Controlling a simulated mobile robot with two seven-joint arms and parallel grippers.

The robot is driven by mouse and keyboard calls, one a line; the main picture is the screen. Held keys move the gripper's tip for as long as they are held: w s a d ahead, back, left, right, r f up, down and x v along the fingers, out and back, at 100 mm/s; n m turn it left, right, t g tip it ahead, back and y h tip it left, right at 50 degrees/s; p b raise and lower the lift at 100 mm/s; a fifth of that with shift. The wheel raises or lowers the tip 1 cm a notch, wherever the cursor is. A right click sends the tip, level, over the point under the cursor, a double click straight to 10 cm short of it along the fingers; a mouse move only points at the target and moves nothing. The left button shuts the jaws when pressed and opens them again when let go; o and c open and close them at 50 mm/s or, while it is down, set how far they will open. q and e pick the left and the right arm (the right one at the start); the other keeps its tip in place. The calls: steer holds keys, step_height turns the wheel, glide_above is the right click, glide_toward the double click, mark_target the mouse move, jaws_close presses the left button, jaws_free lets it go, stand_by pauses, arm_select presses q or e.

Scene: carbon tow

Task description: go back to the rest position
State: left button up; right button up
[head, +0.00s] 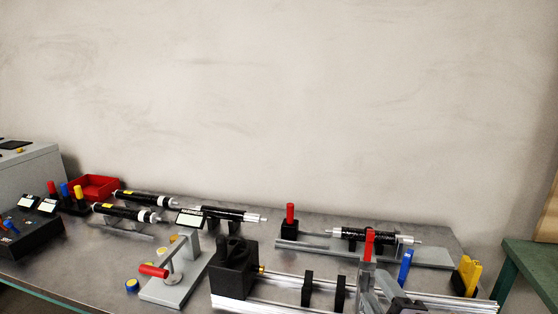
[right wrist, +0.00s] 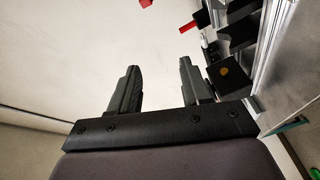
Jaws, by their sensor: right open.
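My right gripper shows in the right wrist view (right wrist: 158,68) with its two dark fingers apart and nothing between them. In the head view, what seems to be part of it (head: 390,292) shows at the bottom right, by the aluminium rail fixture (head: 275,306). Most of that arm is cut off by the frame's lower edge. My left gripper is not in view.
The grey table (head: 75,255) holds a red bin (head: 95,187), black rollers (head: 130,212), a grey stand with a red handle (head: 172,285), a black block (head: 233,268) and yellow pieces (head: 468,275). A green-edged table (head: 530,270) stands right. The space above is clear.

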steer(key=s+d+f+m+g+h, duration=0.2)
steer(key=s+d+f+m+g, duration=0.3)
steer(key=s+f+m+g, duration=0.6)
steer(key=s+f+g, duration=0.15)
steer(key=s, duration=0.55)
steer(key=s+f+m+g, duration=0.25)
steer(key=s+f, duration=0.25)
steer(key=s, duration=0.3)
steer(key=w+a+f+t+y, duration=0.2)
steer(key=w+f+t, duration=0.4)
steer(key=f, duration=0.3)
steer(key=shift+w+f+t+b, duration=0.3)
steer(key=shift+f+t, duration=0.1)
steer(key=shift+t, duration=0.5)
